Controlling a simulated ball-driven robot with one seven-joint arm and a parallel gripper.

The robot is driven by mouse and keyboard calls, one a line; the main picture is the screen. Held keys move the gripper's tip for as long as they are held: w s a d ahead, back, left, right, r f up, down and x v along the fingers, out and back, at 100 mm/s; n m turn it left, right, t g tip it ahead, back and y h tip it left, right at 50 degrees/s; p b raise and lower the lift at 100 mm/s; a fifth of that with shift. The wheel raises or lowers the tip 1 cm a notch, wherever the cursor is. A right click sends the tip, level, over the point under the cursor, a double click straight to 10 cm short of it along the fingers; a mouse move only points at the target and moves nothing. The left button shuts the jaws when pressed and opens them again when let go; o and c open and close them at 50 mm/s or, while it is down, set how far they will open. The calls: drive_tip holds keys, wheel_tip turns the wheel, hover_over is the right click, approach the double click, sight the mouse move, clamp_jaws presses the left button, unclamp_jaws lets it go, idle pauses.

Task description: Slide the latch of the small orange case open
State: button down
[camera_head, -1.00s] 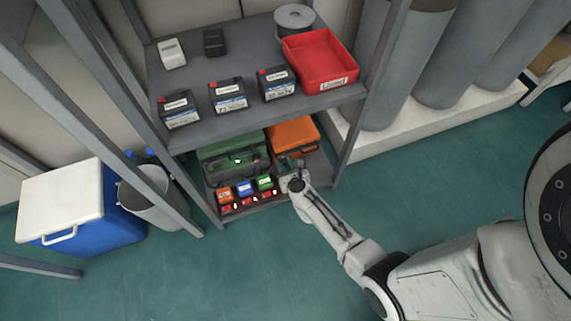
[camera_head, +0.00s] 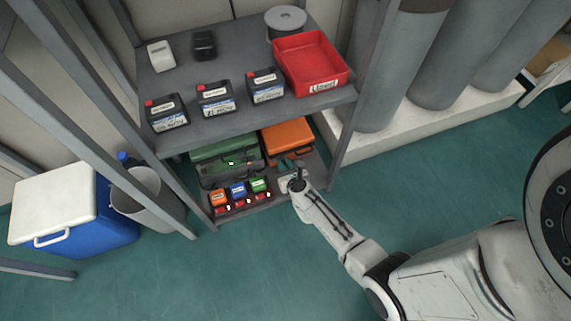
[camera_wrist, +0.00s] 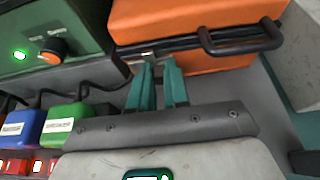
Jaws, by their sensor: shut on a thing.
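The small orange case (camera_head: 288,136) lies on the lower shelf, to the right of a green case. In the wrist view the orange case (camera_wrist: 190,22) fills the top middle, with a dark handle (camera_wrist: 240,40) at its front right. Its small metal latch (camera_wrist: 149,57) shows at the front left, at the fingertips. My gripper (camera_wrist: 160,66) has two teal fingers, a narrow gap apart, shut on the latch. The fingertips partly hide the latch, so how far it is slid cannot be told. In the head view my gripper (camera_head: 286,163) is in front of the case.
The green case (camera_head: 225,152) stands close on the left. A row of small coloured boxes (camera_head: 238,190) sits at the shelf's front left. The upper shelf (camera_head: 205,128) overhangs, carrying batteries and a red tray (camera_head: 310,64). A post (camera_head: 352,110) stands right. Floor in front is clear.

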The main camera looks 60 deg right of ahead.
drive_tip(key=c, duration=1.1)
unclamp_jaws()
drive_tip(key=shift+s+d, duration=0.1)
drive_tip(key=shift+d, duration=0.1)
drive_tip(key=shift+a, duration=0.1)
drive_tip(key=p+v, duration=0.2)
drive_tip(key=v, duration=0.8)
drive_tip(key=shift+s+a, duration=0.25)
drive_tip(key=shift+s, duration=0.05)
